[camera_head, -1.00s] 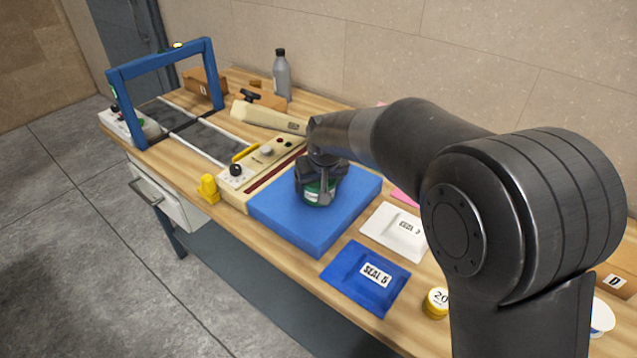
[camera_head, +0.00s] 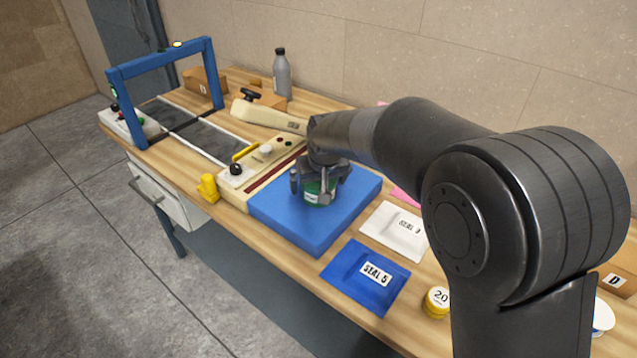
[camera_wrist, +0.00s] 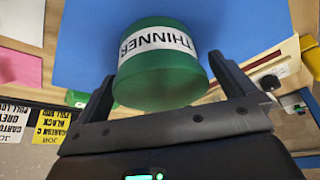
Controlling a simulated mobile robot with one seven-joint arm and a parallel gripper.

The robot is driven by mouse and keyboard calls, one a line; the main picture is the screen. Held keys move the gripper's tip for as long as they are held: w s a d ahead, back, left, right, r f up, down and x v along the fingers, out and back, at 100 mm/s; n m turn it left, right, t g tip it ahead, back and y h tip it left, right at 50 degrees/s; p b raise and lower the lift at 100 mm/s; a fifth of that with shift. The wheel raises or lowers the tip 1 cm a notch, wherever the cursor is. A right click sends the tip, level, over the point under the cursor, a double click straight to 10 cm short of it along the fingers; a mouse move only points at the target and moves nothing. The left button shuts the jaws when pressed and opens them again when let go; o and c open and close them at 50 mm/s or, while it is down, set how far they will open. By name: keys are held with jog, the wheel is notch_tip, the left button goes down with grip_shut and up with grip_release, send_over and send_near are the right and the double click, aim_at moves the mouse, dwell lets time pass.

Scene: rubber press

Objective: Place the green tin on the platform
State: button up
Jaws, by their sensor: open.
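The green tin (camera_head: 318,191) stands on the blue platform (camera_head: 287,226), near its middle. In the wrist view the tin (camera_wrist: 158,80) shows its white label reading "THINNER", with the blue platform (camera_wrist: 85,30) behind it. My gripper (camera_head: 320,185) is just above and around the tin. Its fingers are spread, one on each side of the tin, and are open. In the wrist view my gripper (camera_wrist: 170,90) has a finger on either side of the tin, with a small gap seen at the right one.
A cream control box (camera_head: 265,170) with knobs adjoins the platform. A yellow block (camera_head: 209,188) stands at the bench edge. A blue seal pouch (camera_head: 352,294), a white pouch (camera_head: 390,240) and a yellow weight (camera_head: 436,306) lie to the right. A grey bottle (camera_head: 281,76) stands behind.

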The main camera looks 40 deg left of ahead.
jog(key=v, duration=1.2)
jog(key=w+d+r+m+t+h, duration=0.1)
jog(key=w+d+r+m, duration=0.15)
jog(key=d, duration=1.15)
jog(key=w+d+r+m+t, duration=0.1)
jog(key=d+r+m, duration=0.15)
jog(key=d, duration=1.05)
jog(key=s+d+f+m+h, duration=0.1)
jog(key=s+d+m, duration=0.1)
jog(key=s+d, duration=0.3)
jog(key=s+d+f+m, duration=0.1)
jog(key=s+d, duration=0.4)
jog(key=d, duration=0.6)
jog(key=s+d+f+m+t+h, duration=0.1)
jog(key=s+d+f+m, duration=0.1)
jog(key=s+d, duration=0.2)
jog(key=d, duration=0.3)
jog(key=shift+s+d+m+h, duration=0.3)
jog(key=shift+s+d+m, duration=0.1)
